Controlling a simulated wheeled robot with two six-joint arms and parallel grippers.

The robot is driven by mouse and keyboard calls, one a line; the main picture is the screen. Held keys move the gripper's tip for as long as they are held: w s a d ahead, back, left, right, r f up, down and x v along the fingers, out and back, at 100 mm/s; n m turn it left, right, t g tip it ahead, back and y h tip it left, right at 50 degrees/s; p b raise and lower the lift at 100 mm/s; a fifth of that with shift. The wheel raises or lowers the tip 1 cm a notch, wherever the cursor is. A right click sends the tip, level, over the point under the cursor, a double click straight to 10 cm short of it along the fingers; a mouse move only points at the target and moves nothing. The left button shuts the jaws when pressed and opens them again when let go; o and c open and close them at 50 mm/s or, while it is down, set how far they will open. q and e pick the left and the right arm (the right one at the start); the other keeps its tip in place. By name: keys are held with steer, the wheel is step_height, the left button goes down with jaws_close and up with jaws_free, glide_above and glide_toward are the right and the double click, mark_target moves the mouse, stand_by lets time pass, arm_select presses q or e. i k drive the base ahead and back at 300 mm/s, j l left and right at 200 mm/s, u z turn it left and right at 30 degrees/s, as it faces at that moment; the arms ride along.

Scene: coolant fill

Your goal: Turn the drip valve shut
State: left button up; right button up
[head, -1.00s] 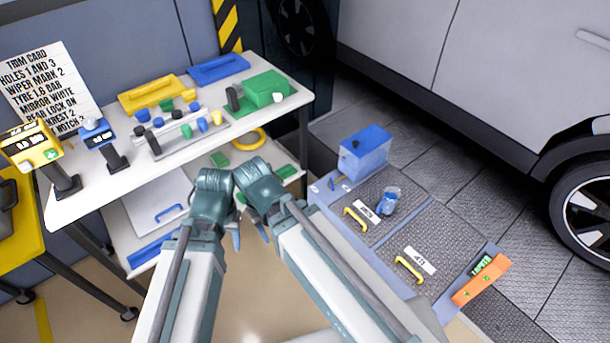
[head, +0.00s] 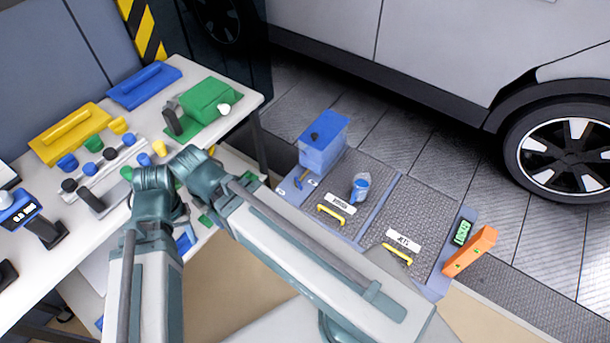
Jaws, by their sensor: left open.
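My left gripper (head: 184,222) points down beside the white table, open and empty, well to the left of the tank and partly hidden by the arms. My right gripper is hidden behind its own forearm.
The white table (head: 230,118) at left holds a green box (head: 207,99), yellow and blue trays and a rack of several coloured knobs. Yellow handles (head: 330,215) and an orange block (head: 470,250) sit on the bench. The car (head: 450,60) stands behind it.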

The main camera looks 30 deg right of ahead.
mark_target(296, 182)
steer(key=i+z, duration=0.15)
steer(key=z, duration=0.2)
steer(key=i+z, duration=0.3)
steer(key=z, duration=0.35)
steer(key=i+z, duration=0.5)
steer(key=i+l, duration=0.05)
